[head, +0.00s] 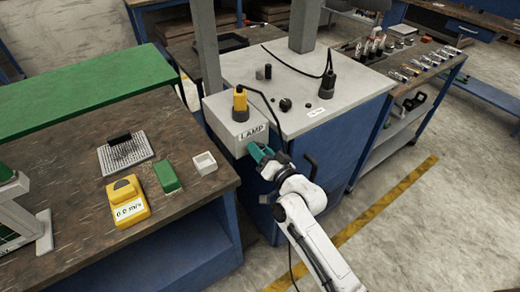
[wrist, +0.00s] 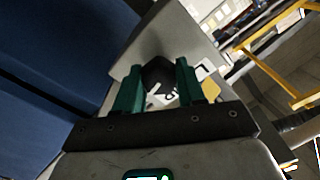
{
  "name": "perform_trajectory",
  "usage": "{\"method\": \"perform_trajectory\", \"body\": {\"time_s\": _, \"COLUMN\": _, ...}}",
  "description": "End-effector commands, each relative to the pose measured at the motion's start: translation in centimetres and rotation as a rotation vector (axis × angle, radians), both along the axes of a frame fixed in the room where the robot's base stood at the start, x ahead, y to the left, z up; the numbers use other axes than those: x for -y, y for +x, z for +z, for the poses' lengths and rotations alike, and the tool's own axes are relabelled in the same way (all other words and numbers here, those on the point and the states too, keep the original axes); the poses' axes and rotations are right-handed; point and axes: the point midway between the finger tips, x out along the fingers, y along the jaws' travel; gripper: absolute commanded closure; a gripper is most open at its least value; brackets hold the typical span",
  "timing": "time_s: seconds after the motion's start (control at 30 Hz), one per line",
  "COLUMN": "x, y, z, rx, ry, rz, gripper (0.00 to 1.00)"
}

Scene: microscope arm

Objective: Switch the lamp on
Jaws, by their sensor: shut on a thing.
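The grey lamp box (head: 222,122) with a white LAMP label (head: 254,132) is on the side of the grey cabinet. My gripper (head: 257,149) is at the front face of the box, just below the label. In the wrist view, the green fingers of my gripper (wrist: 157,72) stand on both sides of a dark lamp knob (wrist: 160,75) and are shut on it. A white, dark-marked patch shows just below the knob. In the head view the fingers hide the knob, and its turn position cannot be told.
A yellow-and-black plug (head: 240,101) stands on the lamp box, with a black cable. The wooden bench (head: 80,190) at left holds a yellow meter (head: 127,201), a green block (head: 167,177) and a small white tray (head: 204,163). Open floor lies at right.

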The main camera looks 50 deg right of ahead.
Motion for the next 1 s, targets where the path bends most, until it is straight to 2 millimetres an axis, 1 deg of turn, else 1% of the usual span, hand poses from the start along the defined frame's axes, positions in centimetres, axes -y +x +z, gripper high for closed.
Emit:
{"method": "perform_trajectory", "body": {"time_s": 0.2, "x": 0.06, "y": 0.02, "z": 0.2, "rx": 0.034, "ry": 0.108, "rz": -0.001, "gripper": 0.91}}
{"method": "perform_trajectory", "body": {"time_s": 0.4, "x": 0.06, "y": 0.03, "z": 0.16, "rx": 0.049, "ry": 0.16, "rz": -0.001, "gripper": 0.91}}
{"method": "perform_trajectory", "body": {"time_s": 0.9, "x": 0.1, "y": 0.02, "z": 0.14, "rx": 0.055, "ry": 0.177, "rz": -0.002, "gripper": 0.91}}
{"method": "perform_trajectory", "body": {"time_s": 0.93, "x": 0.11, "y": 0.02, "z": 0.15, "rx": 0.055, "ry": 0.177, "rz": -0.002, "gripper": 0.6}}
{"method": "perform_trajectory", "body": {"time_s": 1.0, "x": 0.11, "y": 0.01, "z": 0.15, "rx": 0.055, "ry": 0.177, "rz": -0.002, "gripper": 0.53}}
